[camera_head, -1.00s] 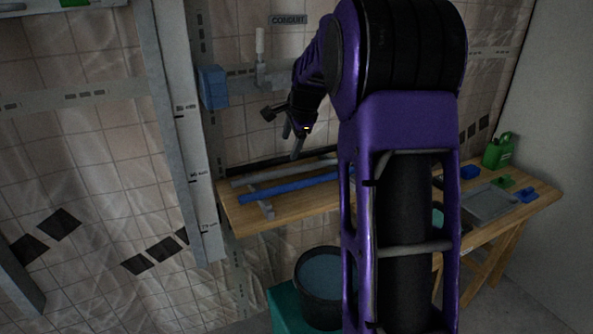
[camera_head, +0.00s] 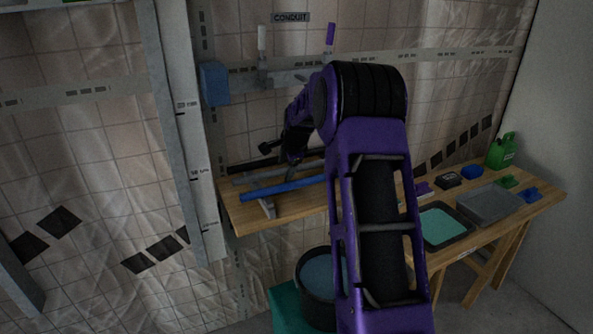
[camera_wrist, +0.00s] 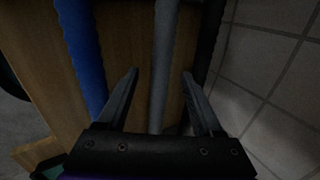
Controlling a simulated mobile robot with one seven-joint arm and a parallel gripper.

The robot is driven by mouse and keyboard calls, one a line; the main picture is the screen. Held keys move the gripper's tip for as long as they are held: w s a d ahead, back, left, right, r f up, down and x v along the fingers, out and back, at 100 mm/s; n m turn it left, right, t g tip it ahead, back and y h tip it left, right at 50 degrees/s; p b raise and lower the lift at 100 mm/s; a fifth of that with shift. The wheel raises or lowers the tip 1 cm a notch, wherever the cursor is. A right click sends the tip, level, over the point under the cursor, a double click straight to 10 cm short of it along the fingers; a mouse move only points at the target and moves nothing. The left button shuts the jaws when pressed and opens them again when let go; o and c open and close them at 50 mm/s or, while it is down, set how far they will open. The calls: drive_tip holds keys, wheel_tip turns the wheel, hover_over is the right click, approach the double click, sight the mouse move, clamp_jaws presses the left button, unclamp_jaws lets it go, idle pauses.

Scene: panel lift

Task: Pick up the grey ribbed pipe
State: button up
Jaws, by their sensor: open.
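The grey ribbed pipe (camera_wrist: 164,60) runs between my open gripper fingers in the wrist view, with space on both sides of it. In the head view the grey pipe (camera_head: 262,177) lies across a rest on the wooden bench, behind a blue pipe (camera_head: 280,189). The blue pipe also shows in the wrist view (camera_wrist: 80,45), left of my gripper (camera_wrist: 162,80). A black pipe (camera_wrist: 208,45) runs close to the right finger. In the head view my gripper is over the pipes and partly hidden by my arm. Contact with the grey pipe cannot be told.
The wooden bench (camera_head: 243,223) stands against a tiled wall. To its right are a tray with teal contents (camera_head: 445,228), a grey tray (camera_head: 490,204) and a green can (camera_head: 501,151). A black bucket (camera_head: 312,290) stands below the bench front.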

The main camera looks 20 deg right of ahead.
drive_tip(key=shift+f, duration=0.1)
clamp_jaws()
idle(0.3)
drive_tip(key=shift+w, duration=0.1)
